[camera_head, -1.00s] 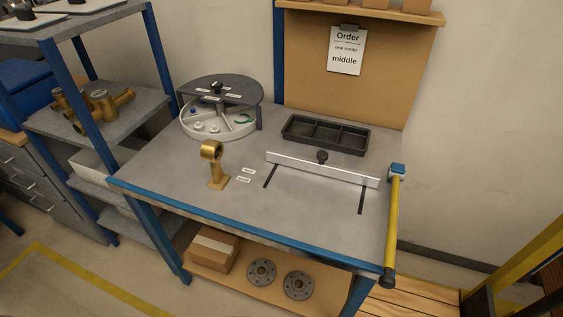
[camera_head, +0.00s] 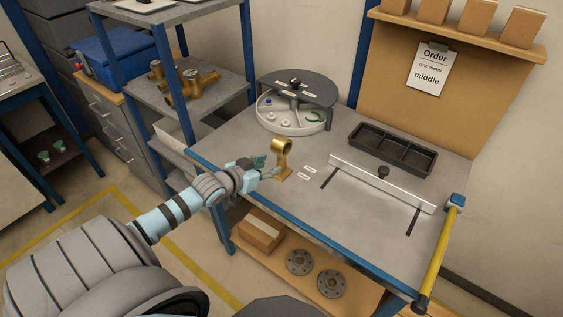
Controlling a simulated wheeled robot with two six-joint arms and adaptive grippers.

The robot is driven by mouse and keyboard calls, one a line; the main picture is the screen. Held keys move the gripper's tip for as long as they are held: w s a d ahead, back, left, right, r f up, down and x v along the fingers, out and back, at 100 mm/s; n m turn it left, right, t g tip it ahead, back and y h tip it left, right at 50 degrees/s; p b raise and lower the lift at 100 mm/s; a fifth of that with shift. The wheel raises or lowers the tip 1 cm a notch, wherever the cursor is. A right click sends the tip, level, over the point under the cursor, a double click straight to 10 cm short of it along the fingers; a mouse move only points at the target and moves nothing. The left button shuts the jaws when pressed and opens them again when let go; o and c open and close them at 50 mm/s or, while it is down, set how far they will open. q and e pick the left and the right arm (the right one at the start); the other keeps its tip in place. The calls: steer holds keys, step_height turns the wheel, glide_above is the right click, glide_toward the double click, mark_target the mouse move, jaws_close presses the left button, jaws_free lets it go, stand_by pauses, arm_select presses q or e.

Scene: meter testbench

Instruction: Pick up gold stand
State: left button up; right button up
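The gold stand (camera_head: 284,155) stands upright on the grey workbench (camera_head: 273,218), near its left front edge, with a ring at its top. My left gripper (camera_head: 270,167) has come in from the left, with its fingers just left of the stand. The fingers look spread, and the stand appears to be beside them rather than held. Part of the stand's lower left side is close to or behind the fingertips. My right gripper is not in view.
A round compartment tray (camera_head: 290,128) under a dark raised disc stands behind the stand. A shelf with brass meters (camera_head: 200,84) stands left. The bench's front middle is clear.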

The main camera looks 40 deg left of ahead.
mark_target(279, 161)
arm_select(q)
steer(key=b+x, duration=0.1)
steer(key=x, duration=0.2)
steer(key=b+x, duration=0.1)
steer(key=x, duration=0.2)
steer(key=a+f+b+x, duration=0.1)
steer(key=x, duration=0.2)
steer(key=shift+w+f+b, duration=0.15)
steer(key=shift+b, duration=0.25)
steer(key=shift+w, duration=0.15)
steer(key=shift+c, duration=0.8)
jaws_close()
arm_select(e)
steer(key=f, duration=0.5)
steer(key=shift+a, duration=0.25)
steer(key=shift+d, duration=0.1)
